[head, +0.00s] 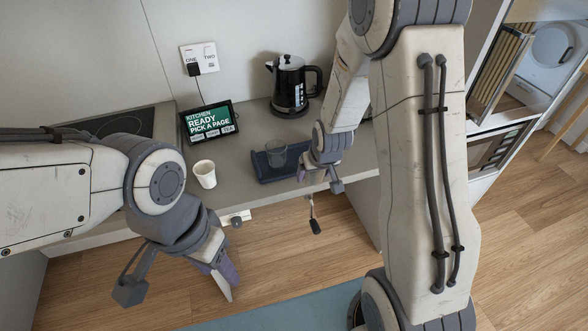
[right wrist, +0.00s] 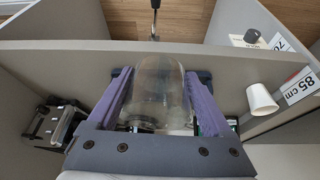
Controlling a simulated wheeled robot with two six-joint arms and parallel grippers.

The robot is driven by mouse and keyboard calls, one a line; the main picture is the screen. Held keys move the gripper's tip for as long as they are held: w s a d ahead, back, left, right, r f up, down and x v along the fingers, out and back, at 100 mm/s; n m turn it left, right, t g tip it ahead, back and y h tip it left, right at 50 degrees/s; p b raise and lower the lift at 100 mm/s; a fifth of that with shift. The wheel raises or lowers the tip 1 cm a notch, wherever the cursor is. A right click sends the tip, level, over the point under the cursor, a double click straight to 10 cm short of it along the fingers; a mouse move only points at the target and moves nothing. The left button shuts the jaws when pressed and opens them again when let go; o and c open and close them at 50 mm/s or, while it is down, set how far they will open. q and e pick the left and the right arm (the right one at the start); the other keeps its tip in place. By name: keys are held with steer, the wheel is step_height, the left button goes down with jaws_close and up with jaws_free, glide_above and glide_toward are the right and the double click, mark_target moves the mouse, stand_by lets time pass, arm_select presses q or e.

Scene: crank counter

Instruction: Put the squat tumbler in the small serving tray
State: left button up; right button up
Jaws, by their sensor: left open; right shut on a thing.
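The squat tumbler (head: 276,154) is clear glass. In the right wrist view the tumbler (right wrist: 160,88) lies between the two purple fingers of my right gripper (right wrist: 158,95), which is shut on it. The small serving tray (head: 264,175) is dark blue and sits near the counter's front edge. The tumbler appears within the tray's outline; I cannot tell whether it touches the tray floor. My right gripper (head: 302,170) is at the tray's right side in the head view. My left gripper (head: 226,280) is open and empty, low in front of the counter.
A white paper cup (head: 204,174) stands left of the tray. A tablet (head: 209,122) and a black kettle (head: 290,86) are behind. A dark hob (head: 118,124) lies at the left. A crank handle (head: 314,226) hangs below the counter's front edge.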

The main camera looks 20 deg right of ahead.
steer(key=w+d+f+b, duration=0.2)
steer(key=w+d+b, duration=0.1)
steer(key=w+d, duration=0.25)
steer(key=m, duration=0.1)
glide_above(292, 156)
steer(key=s+d, duration=0.4)
steer(key=d, duration=0.1)
steer(key=shift+h, duration=0.4)
step_height(292, 156, down, 4)
steer(key=shift+a+f, duration=0.15)
steer(key=shift+f, duration=0.05)
steer(key=shift+w+a+f, duration=0.1)
steer(key=shift+w+f, duration=0.05)
steer(key=shift+w, duration=0.1)
steer(key=shift+f+p, duration=0.25)
steer(key=shift+p, duration=0.05)
step_height(292, 156, down, 3)
steer(key=shift+f+p, duration=0.15)
steer(key=shift+p, duration=0.3)
arm_select(q)
step_height(292, 156, down, 3)
steer(key=shift+f, duration=0.15)
arm_select(e)
steer(key=shift+f, duration=0.15)
arm_select(q)
steer(key=shift+f, duration=0.1)
arm_select(e)
steer(key=shift+f, duration=0.1)
